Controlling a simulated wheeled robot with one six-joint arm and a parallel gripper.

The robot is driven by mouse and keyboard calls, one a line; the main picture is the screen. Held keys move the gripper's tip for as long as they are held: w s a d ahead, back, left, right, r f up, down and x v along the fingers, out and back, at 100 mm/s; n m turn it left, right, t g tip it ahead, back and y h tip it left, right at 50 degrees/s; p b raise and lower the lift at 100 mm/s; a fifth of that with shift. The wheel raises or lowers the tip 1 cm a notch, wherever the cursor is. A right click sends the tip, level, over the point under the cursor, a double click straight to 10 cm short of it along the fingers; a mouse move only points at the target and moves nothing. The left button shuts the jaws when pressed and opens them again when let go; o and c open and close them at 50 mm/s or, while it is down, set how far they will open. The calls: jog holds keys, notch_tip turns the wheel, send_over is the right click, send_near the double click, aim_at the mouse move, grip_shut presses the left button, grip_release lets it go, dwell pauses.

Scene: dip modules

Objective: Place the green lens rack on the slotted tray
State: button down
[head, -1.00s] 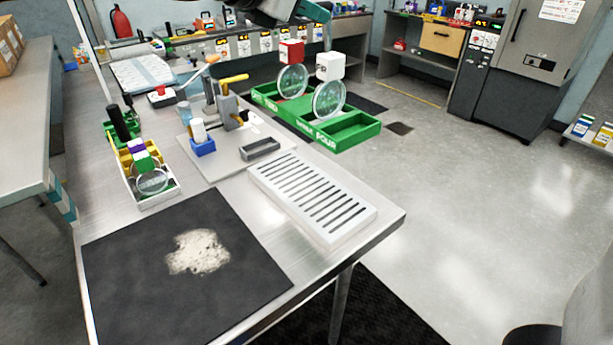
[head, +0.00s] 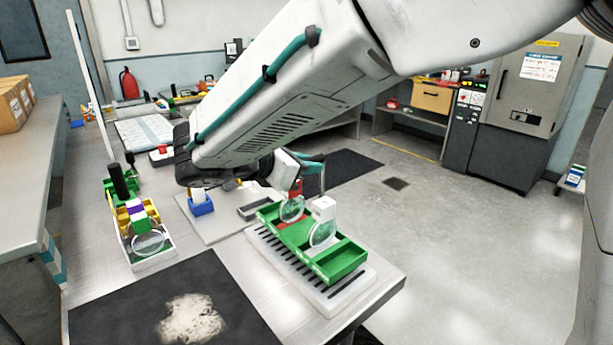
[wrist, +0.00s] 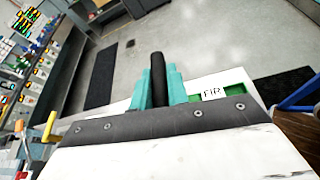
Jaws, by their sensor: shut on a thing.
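The green lens rack (head: 328,262) holds two round clear lenses, one with a red block and one with a white block on top. It is over the white slotted tray (head: 262,250), lined up roughly along it. I cannot tell whether it touches the tray or hovers just above. My gripper, mostly hidden behind my arm in the head view, shows in the wrist view (wrist: 159,85) with teal fingers shut on a black upright bar (wrist: 158,72), seemingly the rack's handle. A green part labelled "FIR" (wrist: 212,93) shows beyond the fingers.
A white bin with a lens and coloured blocks (head: 152,262) stands at left. A blue holder (head: 201,205) and a grey tray (head: 258,208) sit behind the slotted tray. A black mat (head: 120,315) with a pale patch lies in front. The table's right edge is close to the slotted tray.

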jog(key=shift+f, duration=1.4)
jog(key=c, duration=1.4)
grip_release()
jog(key=shift+f, duration=0.1)
jog(key=shift+o, duration=0.2)
